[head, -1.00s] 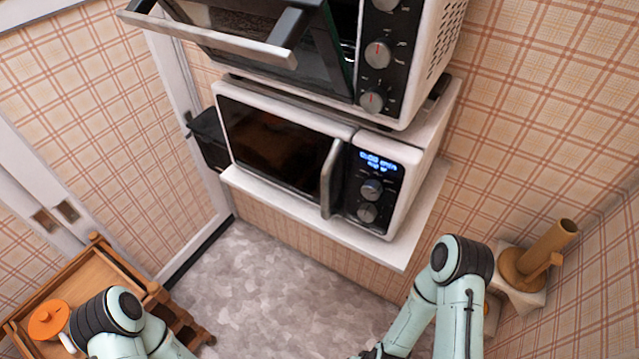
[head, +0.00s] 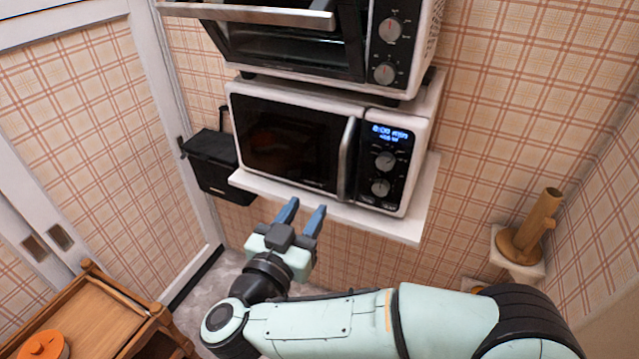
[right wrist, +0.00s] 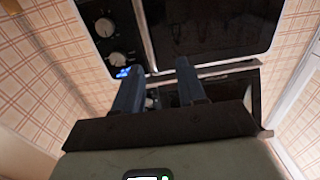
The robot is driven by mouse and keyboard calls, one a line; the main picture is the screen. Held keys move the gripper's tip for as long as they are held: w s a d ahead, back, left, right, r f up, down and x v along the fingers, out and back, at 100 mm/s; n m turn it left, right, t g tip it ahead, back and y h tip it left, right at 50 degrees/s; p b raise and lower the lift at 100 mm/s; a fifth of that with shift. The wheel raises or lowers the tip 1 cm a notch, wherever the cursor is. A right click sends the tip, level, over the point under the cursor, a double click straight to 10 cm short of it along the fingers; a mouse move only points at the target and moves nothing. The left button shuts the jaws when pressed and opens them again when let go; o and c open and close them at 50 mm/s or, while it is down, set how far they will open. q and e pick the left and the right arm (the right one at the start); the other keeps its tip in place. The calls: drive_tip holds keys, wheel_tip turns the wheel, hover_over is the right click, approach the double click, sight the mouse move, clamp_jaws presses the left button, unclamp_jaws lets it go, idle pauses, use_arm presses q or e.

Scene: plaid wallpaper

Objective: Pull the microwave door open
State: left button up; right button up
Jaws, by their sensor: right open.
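The white microwave (head: 418,150) sits on a wall shelf, with its dark door (head: 285,145) shut. Its upright silver handle (head: 345,160) is at the door's right edge, beside the control panel with a lit blue display. My right gripper (head: 301,207) is open and empty, its blue fingers pointing up toward the microwave. It is in front of the shelf, low and left of the handle, and apart from it. In the right wrist view the microwave door (right wrist: 220,30) and handle (right wrist: 146,35) appear upside down beyond the open fingers (right wrist: 157,75). My left gripper is out of view.
A toaster oven (head: 408,12) stands above the microwave, its door tilted open. The white shelf (head: 400,226) juts out below. A black bin-like box (head: 210,165) is at left, a wooden cart (head: 95,320) at lower left, and a wooden holder (head: 530,235) at right.

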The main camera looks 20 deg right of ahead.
sight(341, 170)
drive_tip(key=shift+m+g, duration=0.3)
drive_tip(key=shift+g, duration=0.1)
drive_tip(key=x, duration=0.4)
drive_tip(key=s+r+x, duration=0.1)
drive_tip(key=x, duration=0.4)
drive_tip(key=d+x, duration=0.1)
drive_tip(key=x, duration=0.3)
drive_tip(key=shift+d+r, duration=0.25)
drive_tip(key=shift+s, duration=0.1)
clamp_jaws()
